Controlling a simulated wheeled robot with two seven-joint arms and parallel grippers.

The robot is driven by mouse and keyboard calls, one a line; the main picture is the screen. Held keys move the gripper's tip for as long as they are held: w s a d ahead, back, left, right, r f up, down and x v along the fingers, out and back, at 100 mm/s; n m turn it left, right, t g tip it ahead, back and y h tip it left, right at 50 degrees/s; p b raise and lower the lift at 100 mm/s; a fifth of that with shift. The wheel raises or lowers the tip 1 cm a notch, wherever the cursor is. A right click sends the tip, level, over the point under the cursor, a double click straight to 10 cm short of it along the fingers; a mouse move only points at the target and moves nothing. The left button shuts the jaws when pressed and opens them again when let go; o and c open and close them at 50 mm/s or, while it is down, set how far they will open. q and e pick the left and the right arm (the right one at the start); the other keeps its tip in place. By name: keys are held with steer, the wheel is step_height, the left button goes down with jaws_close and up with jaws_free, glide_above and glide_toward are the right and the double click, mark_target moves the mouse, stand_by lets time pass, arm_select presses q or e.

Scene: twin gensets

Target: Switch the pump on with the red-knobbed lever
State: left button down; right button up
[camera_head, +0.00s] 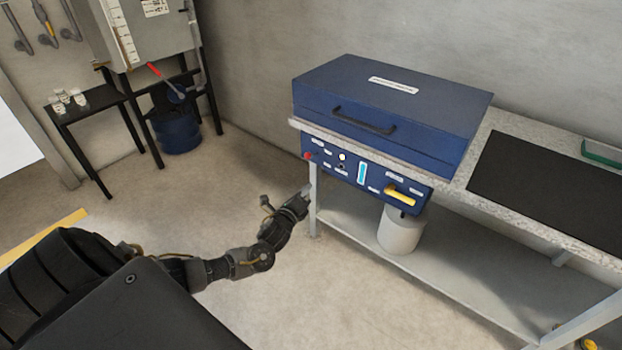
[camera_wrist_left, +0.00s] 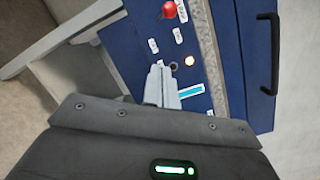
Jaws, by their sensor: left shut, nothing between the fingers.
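A small red knob (camera_head: 307,156) sits at the left end of the blue control panel (camera_head: 378,188) under the blue box. In the left wrist view the red knob (camera_wrist_left: 169,10) is round and near the top, beside small white labels. My left gripper (camera_head: 306,191) is shut and empty, in front of the panel's left part and lower than the knob. In the wrist view its closed fingers (camera_wrist_left: 160,78) overlap the panel near a small dark round fitting (camera_wrist_left: 173,66); I cannot tell whether they touch. A lit lamp (camera_wrist_left: 190,60) is beside it. My right gripper is out of view.
The panel also has a pale blue gauge (camera_head: 361,173) and a yellow handle (camera_head: 402,194). The blue box (camera_head: 390,105) stands on a speckled bench (camera_head: 480,190). A white canister (camera_head: 400,232) is below. A red-handled lever (camera_head: 154,69) is at the back-left cabinet.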

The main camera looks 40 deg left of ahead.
arm_select(q)
steer(key=shift+s+d, duration=0.2)
steer(key=shift+s, duration=1)
